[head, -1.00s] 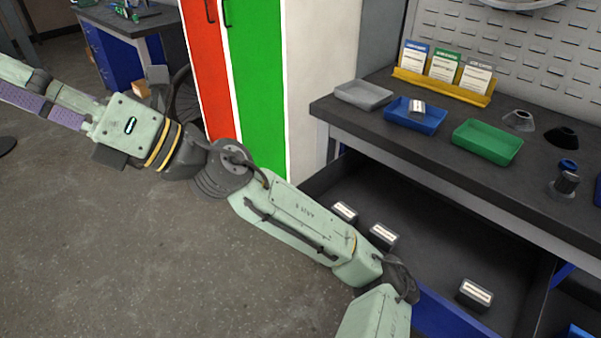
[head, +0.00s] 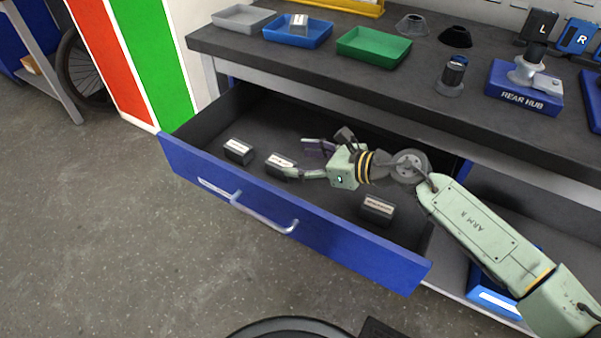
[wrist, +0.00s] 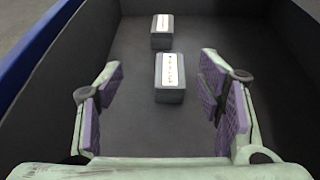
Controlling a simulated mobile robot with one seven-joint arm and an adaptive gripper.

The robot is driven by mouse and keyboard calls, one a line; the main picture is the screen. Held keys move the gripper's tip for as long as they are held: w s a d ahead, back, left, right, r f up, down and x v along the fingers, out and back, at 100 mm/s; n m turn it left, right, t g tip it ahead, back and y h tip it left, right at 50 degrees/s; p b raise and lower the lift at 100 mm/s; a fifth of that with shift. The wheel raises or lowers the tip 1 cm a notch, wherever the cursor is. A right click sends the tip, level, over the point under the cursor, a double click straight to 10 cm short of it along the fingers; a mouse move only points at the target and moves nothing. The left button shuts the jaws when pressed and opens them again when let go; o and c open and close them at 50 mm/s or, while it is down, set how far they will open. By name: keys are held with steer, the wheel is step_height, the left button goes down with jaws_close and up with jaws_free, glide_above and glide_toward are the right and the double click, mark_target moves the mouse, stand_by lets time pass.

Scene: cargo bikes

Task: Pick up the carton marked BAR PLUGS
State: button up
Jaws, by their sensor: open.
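Three dark cartons with white labels lie in the open drawer: a left one (head: 238,151), a middle one (head: 281,166) and a right one (head: 377,211). The label print is too small to read, so I cannot tell which is BAR PLUGS. My gripper (head: 309,160) is open and empty inside the drawer, its fingers pointing left toward the middle carton. In the wrist view, a near carton (wrist: 170,80) shows between and beyond the open purple-padded fingers, apart from them. A far carton (wrist: 162,32) sits behind it. The right carton is outside the wrist view.
The blue-fronted drawer (head: 310,242) has raised walls around the gripper. The workbench top (head: 330,72) overhangs its back. On it stand a grey tray (head: 243,18), a blue tray (head: 298,36) holding a small carton, a green tray (head: 373,46) and a REAR HUB stand (head: 524,90).

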mark_target(283, 163)
steer(key=d+f, duration=0.2)
steer(key=shift+s+d+f+h, duration=0.1)
steer(key=shift+d+h, duration=0.2)
steer(key=shift+d, duration=0.05)
steer(key=p+x, duration=0.2)
steer(key=x, duration=0.7)
steer(key=shift+a+p, duration=0.25)
steer(key=shift+p, duration=0.1)
steer(key=shift+w+a+f, duration=0.3)
steer(key=shift+w, duration=0.05)
steer(key=shift+c, duration=0.6)
steer(key=c, duration=1.1)
steer(key=shift+c, duration=0.2)
